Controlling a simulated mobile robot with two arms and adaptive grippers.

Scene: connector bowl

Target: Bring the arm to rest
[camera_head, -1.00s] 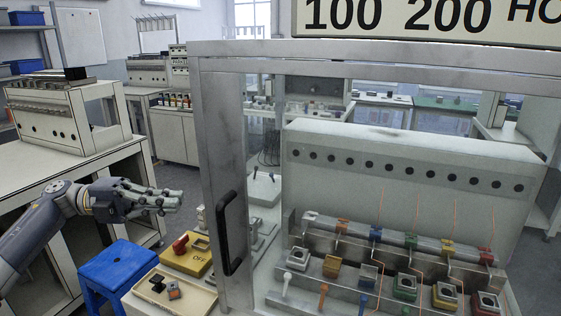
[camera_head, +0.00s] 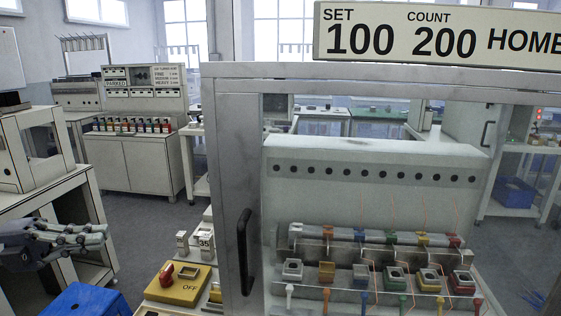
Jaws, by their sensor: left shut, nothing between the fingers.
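My left gripper (camera_head: 80,238) shows at the left edge of the head view, with its fingers pointing right. It is shut and empty. It hangs in the air above the blue stool and beside the white bench at the left, apart from the machine. My right gripper is not in the head view.
A framed machine with a black door handle (camera_head: 245,252) fills the middle and right. A yellow switch box (camera_head: 180,284) with a red knob stands left of it. A blue stool (camera_head: 86,301) is below my gripper. A white bench (camera_head: 62,196) stands at the left.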

